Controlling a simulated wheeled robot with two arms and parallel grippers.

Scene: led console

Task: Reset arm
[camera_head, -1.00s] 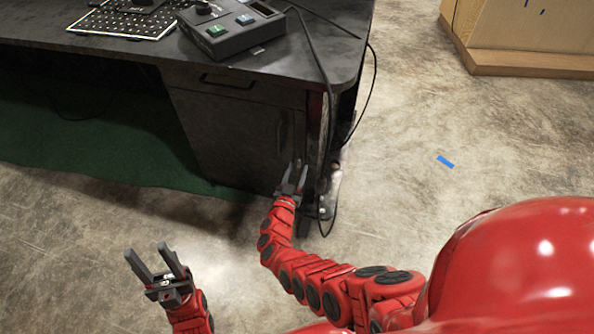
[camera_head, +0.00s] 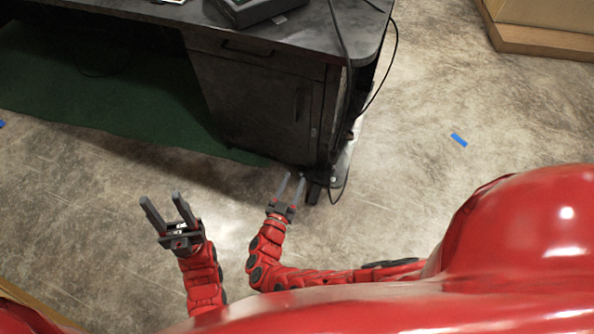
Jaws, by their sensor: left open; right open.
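My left gripper (camera_head: 166,207) is open and empty, with its two grey fingers spread and pointing up the picture. It is above the bare floor, in front of the green mat. My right gripper (camera_head: 290,184) is also open and empty. It is close to the lower front corner of the desk's cabinet; whether it touches cannot be told. Both red arms are bent low near my body. The control box (camera_head: 243,10) on the desk is cut off by the top edge of the view.
A dark desk (camera_head: 285,36) with a drawer cabinet (camera_head: 254,101) stands ahead. Black cables hang at its right end. A green mat (camera_head: 95,95) lies under it. A wooden piece of furniture (camera_head: 545,38) is at the top right. The floor on the right is clear, with blue tape (camera_head: 459,140).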

